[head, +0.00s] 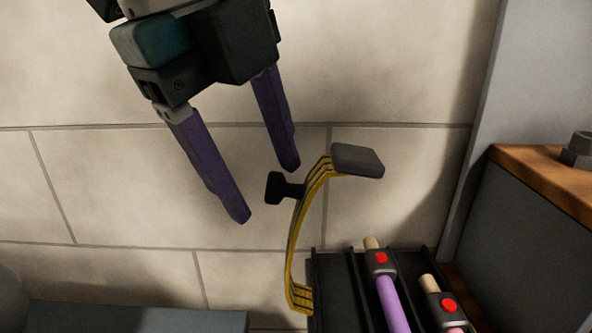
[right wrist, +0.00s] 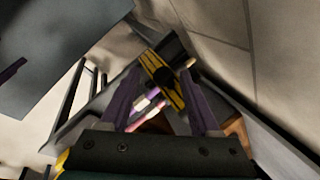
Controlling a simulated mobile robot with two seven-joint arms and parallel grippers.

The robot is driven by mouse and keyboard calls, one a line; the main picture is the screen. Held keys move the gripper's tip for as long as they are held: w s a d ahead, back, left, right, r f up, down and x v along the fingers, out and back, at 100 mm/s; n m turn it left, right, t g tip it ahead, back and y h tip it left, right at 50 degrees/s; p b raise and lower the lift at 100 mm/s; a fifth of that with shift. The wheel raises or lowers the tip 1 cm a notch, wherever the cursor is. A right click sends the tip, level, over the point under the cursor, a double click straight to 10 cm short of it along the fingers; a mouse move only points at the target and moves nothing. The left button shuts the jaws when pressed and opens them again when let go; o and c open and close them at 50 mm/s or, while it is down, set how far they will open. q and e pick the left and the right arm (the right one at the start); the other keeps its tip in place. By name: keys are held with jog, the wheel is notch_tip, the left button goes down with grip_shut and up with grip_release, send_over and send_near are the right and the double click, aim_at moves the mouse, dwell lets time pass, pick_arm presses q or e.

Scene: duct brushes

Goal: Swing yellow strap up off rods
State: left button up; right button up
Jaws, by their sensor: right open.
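The yellow strap (head: 295,240) is a curved band rising from the left side of a black rack (head: 330,290). Its upper end carries a grey block (head: 357,160), and a black knob (head: 280,187) sticks out to its left. The strap stands raised and arched, with its block above the rods. My right gripper (head: 265,190) is open, its purple fingers pointing down beside the knob. In the right wrist view, the strap (right wrist: 176,97) shows between the fingers (right wrist: 161,72); contact cannot be told. A purple rod (head: 395,305) and a pinkish rod (head: 456,329) lie in the rack.
A dark box with a wooden top (head: 540,175) stands right of the rack, with a grey nut-like piece (head: 578,150) on it. A grey upright panel (head: 530,60) rises behind. A flat grey surface (head: 190,320) lies at lower left.

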jog(key=v, duration=0.8)
jog(key=shift+r, duration=0.35)
